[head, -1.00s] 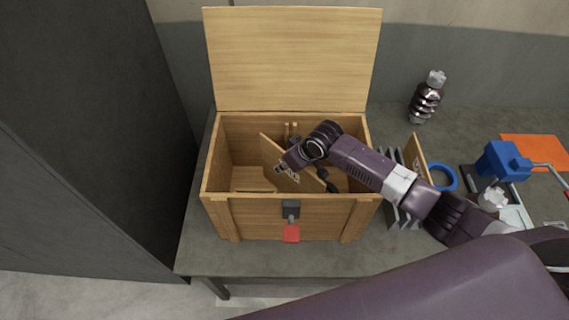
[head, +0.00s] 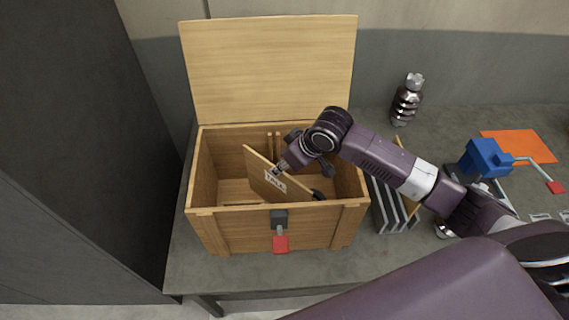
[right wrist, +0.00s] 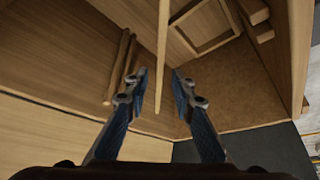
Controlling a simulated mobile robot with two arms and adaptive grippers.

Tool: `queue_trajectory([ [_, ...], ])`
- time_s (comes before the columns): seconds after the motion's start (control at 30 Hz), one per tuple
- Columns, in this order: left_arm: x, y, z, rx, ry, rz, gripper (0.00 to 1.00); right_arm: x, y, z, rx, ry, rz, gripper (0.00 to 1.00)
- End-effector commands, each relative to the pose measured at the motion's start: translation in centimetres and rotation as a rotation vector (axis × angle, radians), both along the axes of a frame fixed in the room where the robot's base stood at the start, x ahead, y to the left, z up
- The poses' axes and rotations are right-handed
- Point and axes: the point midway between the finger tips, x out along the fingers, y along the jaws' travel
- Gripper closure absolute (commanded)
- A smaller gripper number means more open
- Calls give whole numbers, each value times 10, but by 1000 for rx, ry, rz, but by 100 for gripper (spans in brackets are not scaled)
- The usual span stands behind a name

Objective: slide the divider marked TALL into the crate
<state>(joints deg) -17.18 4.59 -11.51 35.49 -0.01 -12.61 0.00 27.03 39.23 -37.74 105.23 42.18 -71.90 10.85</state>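The wooden divider marked TALL (head: 258,172) stands tilted inside the open wooden crate (head: 318,233), its label facing the front. It sits askew across the crate; its lower edge is hidden by the front wall. My right gripper (head: 281,167) is at its upper edge. In the right wrist view, the divider (right wrist: 162,60) shows edge-on between the fingers of my right gripper (right wrist: 160,82), with a gap on each side, so the gripper is open around it. Paired slot rails (head: 273,143) show on the crate's back wall. My left gripper is not in view.
The crate's lid (head: 270,70) stands open at the back. A grey rack (head: 388,210) is right of the crate, partly under my arm. A dark ribbed bottle (head: 406,100), a blue device (head: 487,158) and an orange sheet (head: 518,147) are further right.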

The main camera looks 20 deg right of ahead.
Motion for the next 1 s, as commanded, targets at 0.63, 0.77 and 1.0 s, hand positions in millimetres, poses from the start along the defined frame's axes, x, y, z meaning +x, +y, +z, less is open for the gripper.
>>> queue_trajectory([
  [0.63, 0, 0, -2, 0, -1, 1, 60, -9, -5, 18, -1, -1, 0, 77],
  [0.77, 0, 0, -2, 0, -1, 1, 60, -9, -5, 18, -1, -1, 0, 77],
  [1.0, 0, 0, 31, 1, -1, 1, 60, -9, -5, 51, -1, -1, 0, 77],
])
